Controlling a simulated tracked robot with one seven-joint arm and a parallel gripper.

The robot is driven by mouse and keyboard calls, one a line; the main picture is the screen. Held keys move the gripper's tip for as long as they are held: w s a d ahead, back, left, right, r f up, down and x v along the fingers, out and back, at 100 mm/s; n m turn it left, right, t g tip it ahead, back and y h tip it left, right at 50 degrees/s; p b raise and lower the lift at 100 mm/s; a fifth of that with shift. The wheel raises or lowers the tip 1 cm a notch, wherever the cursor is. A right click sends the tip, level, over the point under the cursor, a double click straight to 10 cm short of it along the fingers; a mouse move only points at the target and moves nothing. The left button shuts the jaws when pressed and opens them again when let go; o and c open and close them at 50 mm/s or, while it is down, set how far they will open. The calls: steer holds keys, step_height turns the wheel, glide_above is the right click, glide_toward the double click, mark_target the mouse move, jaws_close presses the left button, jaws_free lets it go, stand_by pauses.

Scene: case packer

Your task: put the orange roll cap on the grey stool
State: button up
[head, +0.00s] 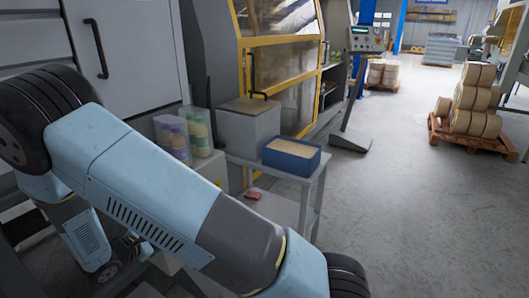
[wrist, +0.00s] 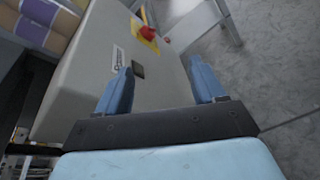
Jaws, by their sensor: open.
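My gripper (wrist: 158,76) is open in the wrist view, its two blue fingers apart with nothing between them. It faces a grey box-shaped housing. In the head view my arm crosses the lower left, and the gripper does not show there. I cannot make out an orange roll cap in either view. A small red object (head: 252,196) lies low beneath a grey stand (head: 318,183); its kind is unclear. I cannot tell whether this stand is the grey stool. Grey legs (wrist: 204,22) show at the top of the wrist view.
The housing (wrist: 85,85) carries a red button on a yellow plate (wrist: 149,36). A pallet of rolls (head: 470,135) is at right. The middle floor is clear.

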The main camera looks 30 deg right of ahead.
steer(key=s+d+r+m+g+y, duration=0.3)
steer(key=s+d+r+m+g, duration=0.15)
steer(key=d+r, duration=0.45)
steer(key=s+d+r+m+g+y, duration=0.25)
steer(key=d+r+m, duration=0.45)
steer(key=r, duration=0.5)
steer(key=s+d+r+m+t+y, duration=0.2)
steer(key=s+r, duration=0.4)
steer(key=s, duration=0.3)
steer(key=s+d+r+m+t+y, duration=0.2)
steer(key=s+d+r+m+y, duration=0.2)
steer(key=s+r, duration=0.3)
steer(key=shift+s+d+r+t+y, duration=0.3)
steer(key=shift+s+y, duration=0.05)
steer(key=shift+s, duration=0.9)
